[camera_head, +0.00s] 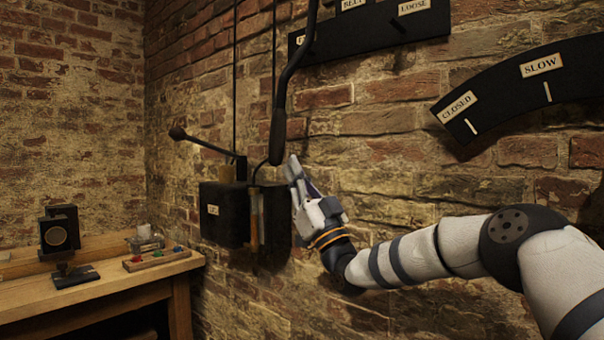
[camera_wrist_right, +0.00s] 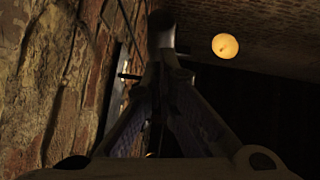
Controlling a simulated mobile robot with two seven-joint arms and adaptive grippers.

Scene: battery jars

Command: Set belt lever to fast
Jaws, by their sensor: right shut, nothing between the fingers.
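A long black lever with a thick handle (camera_head: 278,137) hangs down in front of the brick wall. Its upper shaft crosses a dark plate (camera_head: 370,28) with pale labels; one reads "LOOSE", one looks like "BELT", and the left one is partly hidden. My right gripper (camera_head: 293,168) is shut and empty, fingers pointing up, just below and right of the handle's lower end. I cannot tell whether they touch. In the right wrist view the fingers (camera_wrist_right: 162,55) converge near a dark rounded end (camera_wrist_right: 160,28), perhaps the handle. My left gripper is not in view.
A curved dark plate (camera_head: 520,88) labelled "CLOSED" and "SLOW" is on the wall at right. A black box (camera_head: 225,215) with a thin side lever (camera_head: 205,145) is left of my gripper. A wooden bench (camera_head: 110,285) with small items stands at left.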

